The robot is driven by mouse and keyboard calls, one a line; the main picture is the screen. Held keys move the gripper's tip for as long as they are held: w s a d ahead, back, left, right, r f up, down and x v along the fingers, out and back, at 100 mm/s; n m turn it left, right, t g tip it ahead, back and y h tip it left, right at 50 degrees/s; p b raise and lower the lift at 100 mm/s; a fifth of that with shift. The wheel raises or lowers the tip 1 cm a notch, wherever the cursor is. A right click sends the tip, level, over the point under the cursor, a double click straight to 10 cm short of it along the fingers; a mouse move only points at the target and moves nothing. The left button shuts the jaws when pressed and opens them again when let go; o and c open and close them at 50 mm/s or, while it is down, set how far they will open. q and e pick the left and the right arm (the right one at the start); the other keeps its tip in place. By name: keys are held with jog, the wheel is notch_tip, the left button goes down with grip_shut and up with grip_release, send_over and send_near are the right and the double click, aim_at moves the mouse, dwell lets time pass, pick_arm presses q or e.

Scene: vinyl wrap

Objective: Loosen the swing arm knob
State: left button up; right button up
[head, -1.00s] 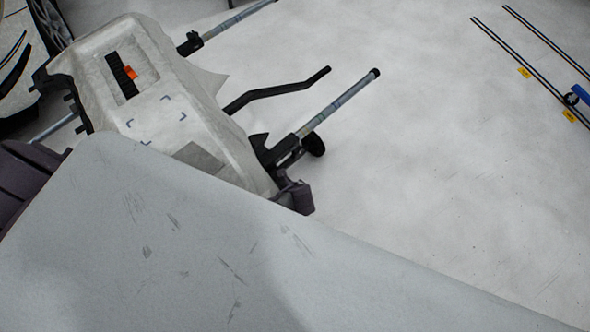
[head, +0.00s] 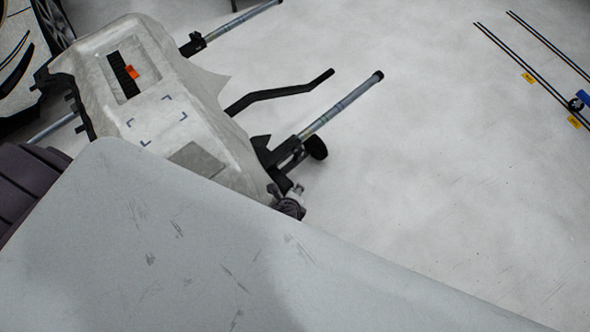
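A pale, cloth-like covered machine (head: 205,120) lies at upper left in the head view. Its swing arm shows as a grey tube (head: 340,105) in a black bracket (head: 285,152) on the machine's right side. A round black knob or wheel (head: 317,147) sits beside the bracket; I cannot tell which. Below it, a small dark and metallic part, apparently my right gripper (head: 293,198), shows at the edge of a large grey surface. Its fingers are mostly hidden, so I cannot tell whether it is open or holds anything. My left gripper is not in view.
A bent black bar (head: 280,92) and another tube (head: 240,22) reach out from the machine. Rails with yellow tags (head: 530,78) lie at upper right. The floor (head: 440,160) between is clear. The large grey surface blocks the lower view.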

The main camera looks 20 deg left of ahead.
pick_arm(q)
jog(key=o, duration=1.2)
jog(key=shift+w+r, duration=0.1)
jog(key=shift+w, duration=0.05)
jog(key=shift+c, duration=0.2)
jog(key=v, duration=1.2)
